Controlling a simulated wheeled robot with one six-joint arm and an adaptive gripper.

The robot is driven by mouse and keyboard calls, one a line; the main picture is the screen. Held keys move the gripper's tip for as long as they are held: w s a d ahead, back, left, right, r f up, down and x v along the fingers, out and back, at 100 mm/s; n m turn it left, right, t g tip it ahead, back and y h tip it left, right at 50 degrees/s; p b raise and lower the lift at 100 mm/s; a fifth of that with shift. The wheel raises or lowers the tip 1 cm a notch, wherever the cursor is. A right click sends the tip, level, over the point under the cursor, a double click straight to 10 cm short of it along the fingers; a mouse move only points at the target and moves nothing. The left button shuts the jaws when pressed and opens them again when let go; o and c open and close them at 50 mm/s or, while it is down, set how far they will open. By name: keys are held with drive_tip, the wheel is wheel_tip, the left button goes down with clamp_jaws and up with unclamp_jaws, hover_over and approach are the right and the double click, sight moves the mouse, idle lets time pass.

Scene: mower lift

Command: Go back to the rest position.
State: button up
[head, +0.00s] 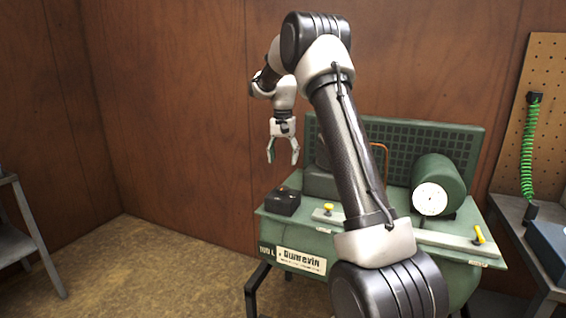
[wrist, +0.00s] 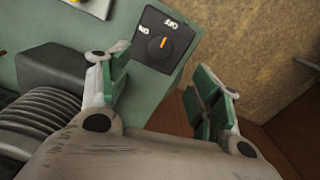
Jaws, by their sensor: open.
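My gripper (head: 283,152) is open and empty in the head view. It points down, in the air above and just left of the green machine (head: 292,236). In the wrist view its two green-padded fingers (wrist: 160,100) stand apart with nothing between them. A black switch box with an orange-marked knob (wrist: 161,43) shows beyond the fingers in the wrist view. The same dark box (head: 283,201) sits on the machine's left end in the head view. My arm hides the middle of the machine.
A green cylinder with a white dial face (head: 431,199) and yellow-handled latches (head: 479,235) are on the machine. A pegboard with a green coiled hose (head: 528,150) and a side bench (head: 511,212) stand at right. A grey shelf (head: 35,240) stands at left. The floor between is clear.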

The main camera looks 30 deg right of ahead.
idle(0.4)
drive_tip(key=s+f+n, duration=0.3)
drive_tip(key=s+f, duration=0.1)
drive_tip(key=s+a+r+n+t, duration=0.1)
drive_tip(key=s+a+r, duration=0.2)
drive_tip(key=s, duration=0.9)
drive_tip(key=s+a+r+n+t, duration=0.2)
drive_tip(key=s+r, duration=0.3)
drive_tip(key=s, duration=0.7)
drive_tip(key=s+a+r+n+t, duration=0.1)
drive_tip(key=s+a+r, duration=0.3)
drive_tip(key=s, duration=0.8)
drive_tip(key=shift+s+a+n, duration=0.2)
drive_tip(key=shift+a+n, duration=0.3)
drive_tip(key=shift+n, duration=0.2)
drive_tip(key=shift+r, duration=0.1)
